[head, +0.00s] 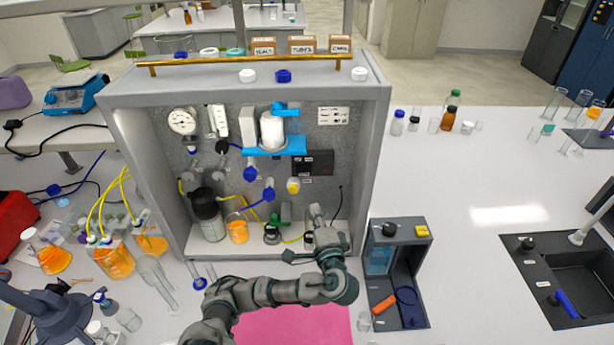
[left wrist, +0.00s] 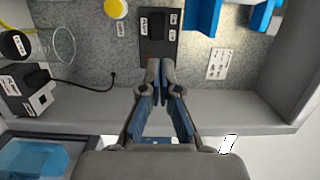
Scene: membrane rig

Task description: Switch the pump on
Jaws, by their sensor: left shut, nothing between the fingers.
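A dark switch panel (head: 318,163) with small labels is on the speckled back wall of the grey cabinet (head: 118,150). In the left wrist view the panel (left wrist: 159,48) shows a black switch (left wrist: 158,25) in its middle. My left gripper (head: 316,211) is inside the cabinet, low in front of the back wall, below the panel in the head view. Its fingertips (left wrist: 160,68) are together and empty, overlapping the panel's edge in the left wrist view; contact cannot be told. A black labelled unit (left wrist: 30,95) stands on the cabinet floor; whether it is the pump is unclear. My right gripper is out of view.
A yellow knob (head: 293,185), blue valves (head: 268,193) and a blue bracket (head: 275,150) crowd the wall around the panel. A dark bottle (head: 207,213) and orange flask (head: 238,231) stand left on the cabinet floor. A grey rig (head: 414,275) stands right outside.

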